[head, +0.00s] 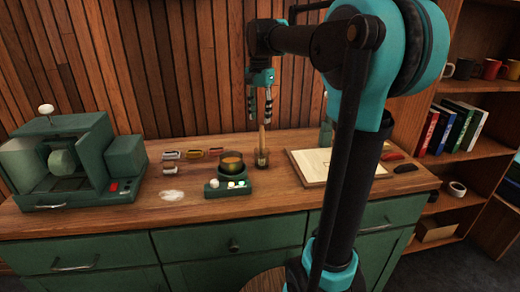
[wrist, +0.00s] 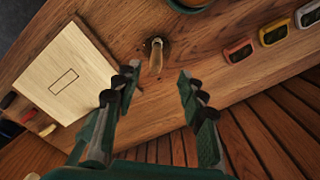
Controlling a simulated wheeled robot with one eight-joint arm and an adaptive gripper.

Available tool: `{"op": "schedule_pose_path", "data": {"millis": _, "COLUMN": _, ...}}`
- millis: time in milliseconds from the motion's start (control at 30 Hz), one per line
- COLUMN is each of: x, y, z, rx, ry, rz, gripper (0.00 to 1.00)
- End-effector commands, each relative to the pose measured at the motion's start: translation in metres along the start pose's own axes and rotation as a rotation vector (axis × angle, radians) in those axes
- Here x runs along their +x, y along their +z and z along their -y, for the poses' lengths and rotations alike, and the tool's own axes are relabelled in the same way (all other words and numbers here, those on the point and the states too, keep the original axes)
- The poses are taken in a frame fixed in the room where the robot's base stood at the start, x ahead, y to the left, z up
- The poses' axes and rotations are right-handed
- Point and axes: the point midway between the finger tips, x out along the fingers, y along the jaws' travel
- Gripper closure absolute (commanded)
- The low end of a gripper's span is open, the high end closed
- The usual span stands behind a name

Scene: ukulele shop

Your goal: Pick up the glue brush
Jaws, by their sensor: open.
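The glue brush (head: 262,138) stands upright on the wooden counter, a pale handle above a darker base. In the wrist view the brush (wrist: 156,58) is seen from above, foreshortened. My gripper (head: 261,108) is above the brush, pointing down, with its fingers to either side of the handle's line. In the wrist view my gripper (wrist: 156,82) is open and empty, and the brush shows just beyond the gap between the fingertips. I cannot tell whether the handle's top reaches between them.
A round pot (head: 231,162) on a green base with buttons stands close left of the brush. A pale board (head: 312,170) lies to the right. Small coloured trays (head: 194,154) and a green machine (head: 70,160) are further left. A wood-slat wall (head: 200,70) rises behind.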

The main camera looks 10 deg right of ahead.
Motion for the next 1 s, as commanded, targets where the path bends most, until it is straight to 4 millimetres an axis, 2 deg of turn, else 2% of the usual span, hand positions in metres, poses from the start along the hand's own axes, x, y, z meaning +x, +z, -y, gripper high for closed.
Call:
{"op": "schedule_pose_path", "data": {"millis": 100, "x": 0.024, "y": 0.000, "z": 0.000, "rx": 0.000, "ry": 0.000, "rz": 0.000, "gripper": 0.59}}
{"op": "schedule_pose_path", "data": {"millis": 200, "x": 0.039, "y": 0.000, "z": 0.000, "rx": 0.000, "ry": 0.000, "rz": 0.000, "gripper": 0.59}}
{"op": "schedule_pose_path", "data": {"millis": 467, "x": 0.056, "y": -0.001, "z": 0.000, "rx": 0.000, "ry": 0.000, "rz": 0.000, "gripper": 0.59}}
{"op": "schedule_pose_path", "data": {"millis": 800, "x": 0.099, "y": -0.005, "z": -0.003, "rx": 0.000, "ry": 0.000, "rz": -0.002, "gripper": 0.59}}
{"op": "schedule_pose_path", "data": {"millis": 1000, "x": 0.104, "y": -0.005, "z": -0.003, "rx": 0.000, "ry": 0.000, "rz": -0.003, "gripper": 0.59}}
